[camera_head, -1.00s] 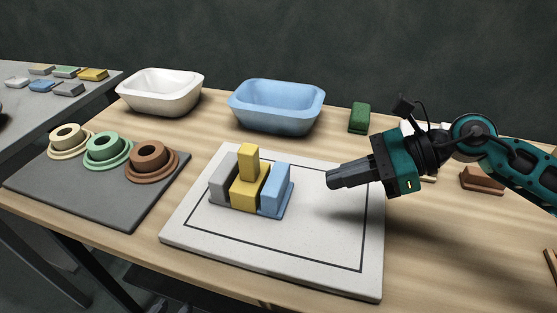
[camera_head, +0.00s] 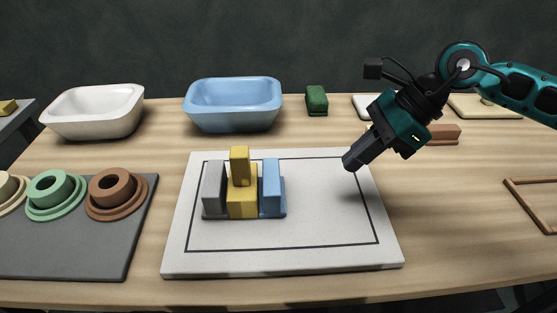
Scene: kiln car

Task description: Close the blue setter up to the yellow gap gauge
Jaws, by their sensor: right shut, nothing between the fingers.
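The blue setter (camera_head: 271,186) stands upright on the white board (camera_head: 330,255), on a thin blue-grey base. The yellow gap gauge (camera_head: 242,196) is directly to its left, with a taller yellow block at its back. The blue setter looks close against the gauge; whether a thin gap is left between them I cannot tell. A grey setter (camera_head: 213,188) stands on the gauge's left side. My right gripper (camera_head: 352,162) is shut and empty, above the right back part of the board, clear of the blue setter. My left gripper is not in view.
A white basin (camera_head: 93,112) and a blue basin (camera_head: 234,105) stand behind the board. A dark mat (camera_head: 75,255) with several ring pieces lies at left. A green block (camera_head: 317,100) sits at the back. The board's right part is free.

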